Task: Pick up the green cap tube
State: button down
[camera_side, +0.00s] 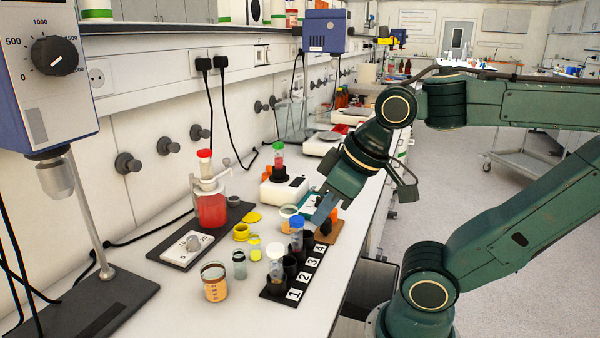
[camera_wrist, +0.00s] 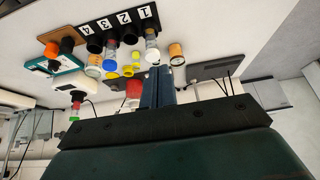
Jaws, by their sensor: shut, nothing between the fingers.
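The green cap tube (camera_side: 279,160) stands upright in a white device with a dark top, and its contents look dark red. In the wrist view the green cap tube (camera_wrist: 75,109) shows at the lower left, away from my fingers. My gripper (camera_side: 322,216) is shut and empty, pointing down near the far end of the black numbered rack (camera_side: 284,285). It is to the right of the green cap tube and nearer the camera, not touching it. In the wrist view my gripper (camera_wrist: 158,88) shows its two fingers together.
A white cap tube (camera_side: 275,254) and a blue cap tube (camera_side: 297,228) stand in the rack. A red-filled jar (camera_side: 211,209), a small beaker (camera_side: 214,284) and yellow lids (camera_side: 252,217) are at the left. An orange item on a brown board (camera_side: 327,238) is close to my fingers.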

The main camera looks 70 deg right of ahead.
dwell(0.3)
jog(key=c, duration=0.9)
grip_release()
jog(key=shift+c, duration=0.2)
